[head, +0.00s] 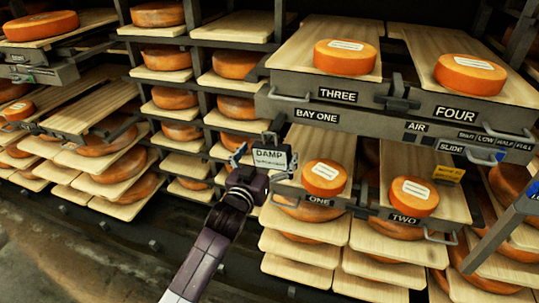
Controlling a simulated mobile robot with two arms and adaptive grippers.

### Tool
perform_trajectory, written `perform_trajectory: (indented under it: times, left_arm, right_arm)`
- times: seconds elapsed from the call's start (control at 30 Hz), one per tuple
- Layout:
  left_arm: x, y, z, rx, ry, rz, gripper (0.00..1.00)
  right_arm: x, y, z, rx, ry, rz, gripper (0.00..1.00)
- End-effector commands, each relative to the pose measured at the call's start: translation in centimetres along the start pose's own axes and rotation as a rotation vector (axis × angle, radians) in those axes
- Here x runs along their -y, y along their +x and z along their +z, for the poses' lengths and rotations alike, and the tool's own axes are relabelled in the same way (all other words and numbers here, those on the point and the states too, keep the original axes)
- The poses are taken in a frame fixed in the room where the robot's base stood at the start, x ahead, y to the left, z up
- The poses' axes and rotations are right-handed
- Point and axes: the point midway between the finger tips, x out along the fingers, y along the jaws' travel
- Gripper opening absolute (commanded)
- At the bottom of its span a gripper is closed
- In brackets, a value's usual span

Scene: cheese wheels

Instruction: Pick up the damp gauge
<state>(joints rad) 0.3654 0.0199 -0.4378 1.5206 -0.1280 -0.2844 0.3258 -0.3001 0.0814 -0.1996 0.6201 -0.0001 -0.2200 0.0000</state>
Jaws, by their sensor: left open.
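The damp gauge (269,157) is a small pale box lettered DAMP, hanging at the left end of the BAY ONE rack front. My left gripper (264,163) reaches up to it from below. Its fingers are open, one at the left of the gauge and one near its right edge. I cannot tell whether they touch it. The gripper body covers the space just below the gauge. My right gripper is out of view.
The BAY ONE rack (330,126) has pulled-out boards marked ONE to FOUR, each with a labelled orange cheese wheel, such as the wheel on board ONE (324,178). Shelves of cheeses (172,98) fill the left and back. Floor (60,240) is clear at lower left.

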Motion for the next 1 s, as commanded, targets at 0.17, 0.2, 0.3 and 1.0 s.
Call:
perform_trajectory:
  times: [0.17, 0.2, 0.3, 1.0]
  left_arm:
    - [0.0, 0.0, 0.0, 0.000, 0.000, 0.000, 0.89]
    - [0.0, 0.0, 0.0, 0.000, 0.000, 0.000, 0.85]
    - [0.0, 0.0, 0.0, 0.000, 0.000, 0.000, 0.74]
    - [-0.1, 0.0, -1.9, -0.007, 0.002, 0.002, 0.51]
  right_arm:
    - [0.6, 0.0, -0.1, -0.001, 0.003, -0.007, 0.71]
    - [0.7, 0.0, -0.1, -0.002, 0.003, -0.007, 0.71]
    - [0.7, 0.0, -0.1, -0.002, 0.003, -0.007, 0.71]
    - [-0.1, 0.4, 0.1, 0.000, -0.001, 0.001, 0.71]
